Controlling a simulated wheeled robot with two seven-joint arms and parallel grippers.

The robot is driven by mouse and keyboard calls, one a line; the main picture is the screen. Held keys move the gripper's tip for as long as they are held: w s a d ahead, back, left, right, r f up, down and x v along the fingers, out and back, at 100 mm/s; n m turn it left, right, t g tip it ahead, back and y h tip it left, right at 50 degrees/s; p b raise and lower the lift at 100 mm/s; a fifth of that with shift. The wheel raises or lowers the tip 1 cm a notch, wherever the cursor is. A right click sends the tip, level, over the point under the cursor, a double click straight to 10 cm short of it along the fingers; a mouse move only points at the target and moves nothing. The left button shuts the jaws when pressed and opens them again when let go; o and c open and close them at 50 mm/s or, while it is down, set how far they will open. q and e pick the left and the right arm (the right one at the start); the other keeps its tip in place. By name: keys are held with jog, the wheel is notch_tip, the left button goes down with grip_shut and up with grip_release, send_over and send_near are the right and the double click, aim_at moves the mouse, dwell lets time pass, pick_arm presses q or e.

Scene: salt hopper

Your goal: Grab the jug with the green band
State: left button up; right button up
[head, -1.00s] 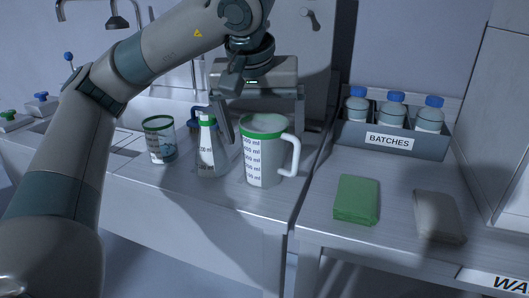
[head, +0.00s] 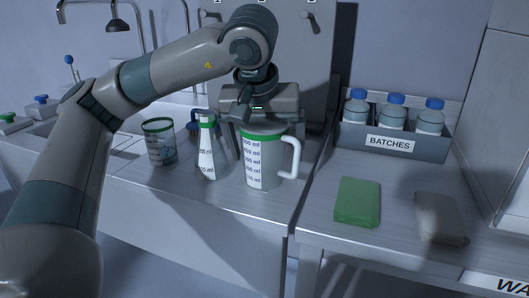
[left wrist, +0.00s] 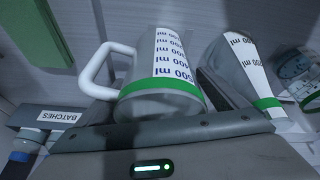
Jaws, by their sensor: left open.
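The jug with the green band (head: 266,160) stands upright on the left counter, its white handle to the right and a millilitre scale on its side. In the left wrist view the jug (left wrist: 163,90) is close, green band toward my gripper and handle on the left. My left gripper (head: 258,124) is open, just above and behind the jug's rim. Its fingers are mostly hidden behind the jug, and I cannot tell whether they touch it. My right gripper is not in view.
A green-banded flask (head: 207,155) stands close left of the jug, and a green-rimmed beaker (head: 159,143) stands farther left. A grey BATCHES crate (head: 418,145) holds blue-capped bottles on the right counter. A green packet (head: 357,202) and a grey packet (head: 440,216) lie in front of it.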

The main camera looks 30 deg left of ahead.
aim_at(267, 128)
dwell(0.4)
pick_arm(q)
jog(key=c, duration=1.2)
jog(key=shift+o, duration=0.2)
jog(key=shift+r, duration=0.8)
notch_tip(267, 128, up, 3)
jog(key=shift+f+p, duration=0.15)
jog(key=shift+p, duration=0.25)
jog(key=s+d+r, duration=0.1)
jog(key=d+r, duration=0.1)
jog(key=d, duration=0.1)
jog(key=s+d+r+p, duration=0.1)
jog(key=d+r, duration=0.1)
jog(key=d, duration=0.2)
jog(key=s+d+r, duration=0.1)
jog(key=d+r, duration=0.1)
jog(key=d, duration=0.2)
jog(key=shift+s+d+r+p, duration=0.1)
jog(key=shift+d+r+p, duration=0.05)
jog(key=shift+r+p, duration=0.2)
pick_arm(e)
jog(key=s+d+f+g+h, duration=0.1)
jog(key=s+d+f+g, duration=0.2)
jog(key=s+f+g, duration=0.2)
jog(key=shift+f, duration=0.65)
